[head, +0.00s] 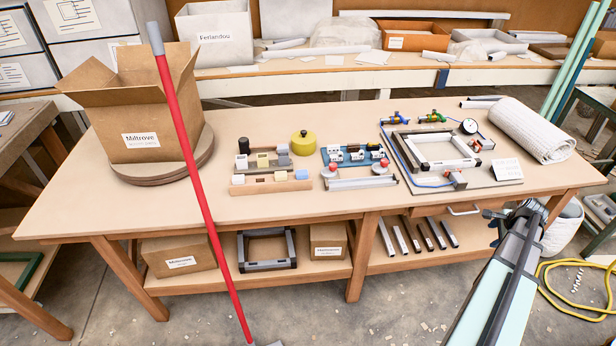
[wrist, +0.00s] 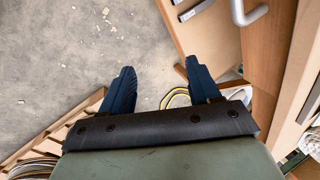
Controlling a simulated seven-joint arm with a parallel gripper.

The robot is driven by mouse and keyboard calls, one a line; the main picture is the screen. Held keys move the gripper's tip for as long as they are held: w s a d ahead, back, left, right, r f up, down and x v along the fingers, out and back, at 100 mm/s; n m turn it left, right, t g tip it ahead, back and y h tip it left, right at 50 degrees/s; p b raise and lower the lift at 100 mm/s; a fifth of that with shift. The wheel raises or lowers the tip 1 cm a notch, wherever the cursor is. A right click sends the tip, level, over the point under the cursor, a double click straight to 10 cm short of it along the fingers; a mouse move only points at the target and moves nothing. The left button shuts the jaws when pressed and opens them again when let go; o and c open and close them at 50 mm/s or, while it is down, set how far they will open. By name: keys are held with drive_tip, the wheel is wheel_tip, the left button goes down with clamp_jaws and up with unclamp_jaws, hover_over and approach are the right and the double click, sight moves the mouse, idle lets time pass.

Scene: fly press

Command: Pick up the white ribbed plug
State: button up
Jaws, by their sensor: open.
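I cannot single out the white ribbed plug with certainty. Small white pieces sit in a blue tray (head: 340,163) in the middle of the table, too small to show ribs. A small white block (head: 238,179) is at the left end of a wooden strip (head: 262,188) holding several small blocks. My gripper (head: 492,214) is off the table's front right edge, far from these pieces. In the wrist view my gripper (wrist: 160,72) has its two dark fingers spread apart with nothing between them, above the floor.
A cardboard box (head: 150,110) stands at the table's left, behind a slanting red pole (head: 190,180). A yellow round pot (head: 303,143), a metal frame (head: 435,165) with blue tubing and a white rolled mat (head: 530,130) occupy the table. Its front strip is clear.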

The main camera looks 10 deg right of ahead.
drive_tip(key=s+d+r+m+t+h, duration=0.1)
drive_tip(key=d+r+m+h, duration=0.1)
drive_tip(key=d+r, duration=1.25)
drive_tip(key=w+a+r+n+g+y, duration=0.1)
drive_tip(key=w+a+r+n, duration=0.1)
drive_tip(key=w+a+n, duration=0.65)
drive_tip(key=w+a+r+n+y, duration=0.15)
drive_tip(key=w+a+n, duration=0.25)
drive_tip(key=w+a, duration=0.95)
drive_tip(key=w+a+r+n+g+y, duration=0.15)
drive_tip(key=w+a+n, duration=0.45)
drive_tip(key=a, duration=1)
drive_tip(key=w+a+r+n+g, duration=0.1)
drive_tip(key=w+a+r+n, duration=0.35)
drive_tip(key=a, duration=1.15)
drive_tip(key=w+a+f+n, duration=0.1)
drive_tip(key=a+n, duration=0.6)
drive_tip(key=a, duration=0.8)
drive_tip(key=n+g+h, duration=0.1)
drive_tip(key=n+g, duration=0.1)
drive_tip(key=n, duration=0.9)
hover_over(238, 178)
drive_tip(key=f, duration=0.4)
drive_tip(key=shift+a+f, duration=0.25)
drive_tip(key=shift+w+d+f, duration=0.1)
drive_tip(key=shift+d+f, duration=0.05)
drive_tip(key=shift+f, duration=1.2)
drive_tip(key=shift+d+f, duration=0.1)
drive_tip(key=shift+f, duration=1.25)
drive_tip(key=c, duration=1.1)
